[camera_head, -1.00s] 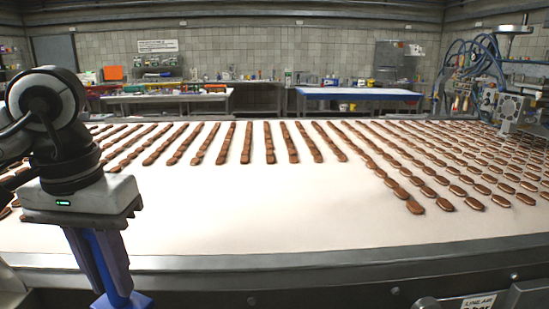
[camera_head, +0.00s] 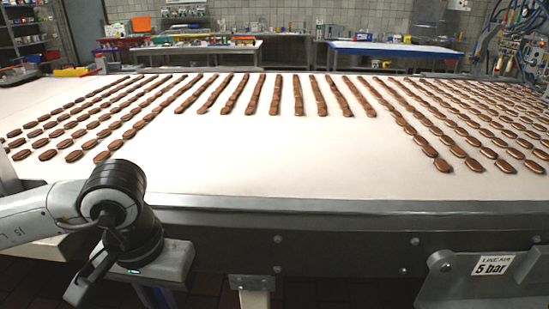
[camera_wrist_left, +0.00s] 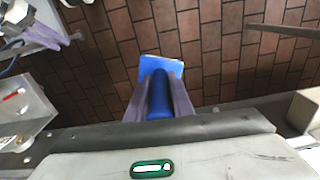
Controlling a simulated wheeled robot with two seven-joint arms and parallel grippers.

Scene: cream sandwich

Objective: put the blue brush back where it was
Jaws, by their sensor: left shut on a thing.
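The blue brush (camera_wrist_left: 161,68) is in my left gripper (camera_wrist_left: 160,98). In the left wrist view its flat blue end points away from the wrist, over brown floor tiles, and its handle lies between the two fingers. In the head view my left gripper (camera_head: 155,297) is at the bottom left, in front of the conveyor's side and below its top edge. Only a little blue shows there, and the frame's lower edge cuts off the rest. No holder for the brush can be made out. My right gripper is not in view.
The white conveyor (camera_head: 270,160) carries many rows of brown biscuits; its front middle is bare. Its dark metal side (camera_head: 330,240) runs close beside my left gripper. A bracket marked 5 bar (camera_head: 492,265) is at right. A grey metal part (camera_wrist_left: 20,115) is left in the wrist view.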

